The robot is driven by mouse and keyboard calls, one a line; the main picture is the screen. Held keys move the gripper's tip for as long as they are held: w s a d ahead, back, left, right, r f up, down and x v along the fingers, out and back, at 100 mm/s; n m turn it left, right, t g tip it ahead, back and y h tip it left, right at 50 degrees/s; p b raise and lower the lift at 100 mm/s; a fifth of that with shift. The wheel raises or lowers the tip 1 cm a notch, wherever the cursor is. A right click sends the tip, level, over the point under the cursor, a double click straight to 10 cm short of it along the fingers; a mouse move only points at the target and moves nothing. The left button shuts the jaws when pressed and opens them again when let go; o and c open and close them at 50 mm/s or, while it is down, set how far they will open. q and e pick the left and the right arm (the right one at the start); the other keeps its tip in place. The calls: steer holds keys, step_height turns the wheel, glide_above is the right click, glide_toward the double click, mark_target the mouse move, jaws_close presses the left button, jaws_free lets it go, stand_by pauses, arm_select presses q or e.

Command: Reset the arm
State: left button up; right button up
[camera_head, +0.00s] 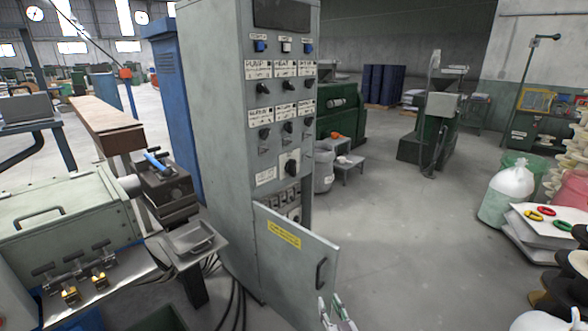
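My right gripper (334,311) shows only in part at the bottom edge of the head view, right of centre. Its pale fingertips point up and stand apart with a gap between them, and nothing shows between them. The rest of it and of the arm is cut off by the frame. It appears just below the lower right corner of the cabinet's open door (293,262); I cannot tell whether they touch. My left gripper is not in view.
A tall grey control cabinet (215,130) with knobs and switches stands at the centre. A machine (65,225) with a small tray (192,242) is at left. Spools (563,290), white sacks (512,190) and coloured rings (541,212) are at right. The floor (410,240) between is clear.

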steer(key=s+d+f+g+h, duration=0.15)
steer(key=s+f+g, duration=0.35)
steer(key=f, duration=0.7)
steer(key=s+d+f+g+h, duration=0.1)
steer(key=s+d+f+g, duration=0.4)
steer(key=f, duration=0.8)
steer(key=s+d+f+g, duration=0.2)
steer(key=s+f, duration=0.8)
steer(key=s, duration=0.3)
steer(key=s+d+f+g+h, duration=0.1)
steer(key=s+d+f, duration=0.15)
steer(key=s, duration=0.35)
steer(key=s+d+f+g, duration=0.1)
steer(key=s+d+f, duration=0.15)
steer(key=s, duration=0.35)
arm_select(q)
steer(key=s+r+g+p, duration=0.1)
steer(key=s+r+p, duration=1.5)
steer(key=p, duration=0.8)
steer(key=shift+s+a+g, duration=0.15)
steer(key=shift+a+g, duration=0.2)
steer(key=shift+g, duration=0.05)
arm_select(e)
steer(key=s+r+g, duration=0.1)
steer(key=s+r, duration=1.4)
steer(key=r, duration=0.1)
steer(key=shift+s+d+g, duration=0.25)
steer(key=shift+s+g, duration=0.15)
steer(key=shift+f, duration=0.1)
